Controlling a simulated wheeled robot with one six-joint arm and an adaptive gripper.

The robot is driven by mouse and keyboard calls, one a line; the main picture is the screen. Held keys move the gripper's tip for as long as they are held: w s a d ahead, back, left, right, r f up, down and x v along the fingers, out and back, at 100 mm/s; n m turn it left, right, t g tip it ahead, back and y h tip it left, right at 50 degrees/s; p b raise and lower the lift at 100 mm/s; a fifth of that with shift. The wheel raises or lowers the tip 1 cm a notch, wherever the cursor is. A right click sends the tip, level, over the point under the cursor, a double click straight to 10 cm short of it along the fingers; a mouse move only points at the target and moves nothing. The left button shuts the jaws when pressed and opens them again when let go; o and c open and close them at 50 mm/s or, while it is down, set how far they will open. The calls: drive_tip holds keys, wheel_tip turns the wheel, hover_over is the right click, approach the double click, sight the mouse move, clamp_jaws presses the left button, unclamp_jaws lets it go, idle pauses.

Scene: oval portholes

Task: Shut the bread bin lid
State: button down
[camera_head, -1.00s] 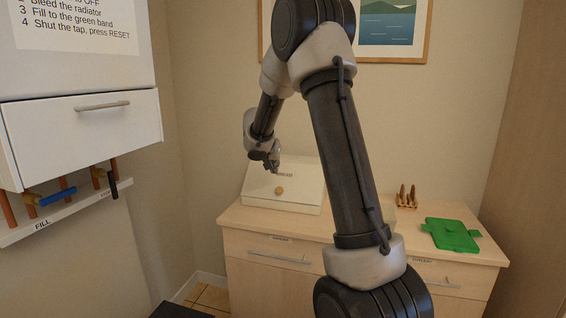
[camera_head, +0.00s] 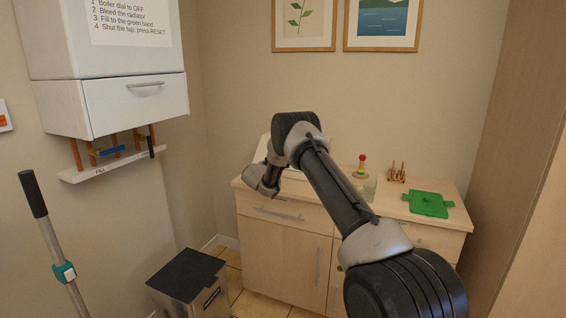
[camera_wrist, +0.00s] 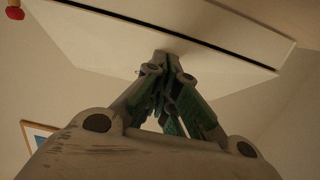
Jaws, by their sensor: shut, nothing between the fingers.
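The cream bread bin (camera_head: 263,148) is on the counter in the head view, mostly hidden behind my arm. In the wrist view, what looks like the bin fills the top as pale panels (camera_wrist: 120,43) with a long dark gap between them. I cannot tell how far the lid stands from the body. My gripper (camera_wrist: 166,62) is shut and empty, its tips in front of the lower pale panel. Contact is unclear. In the head view my wrist is low, in front of the bin, and the fingertips are hidden.
On the counter right of the bin are a toy with a red top (camera_head: 362,160), a small wooden rack (camera_head: 397,173) and a green board (camera_head: 428,204). A dark-lidded waste bin (camera_head: 187,274) stands on the floor, left of the cabinet. A boiler (camera_head: 110,90) hangs at left.

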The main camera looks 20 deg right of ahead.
drive_tip(key=shift+w+d+f+h, duration=0.2)
drive_tip(key=shift+d+f+h, duration=0.1)
drive_tip(key=shift+f, duration=0.25)
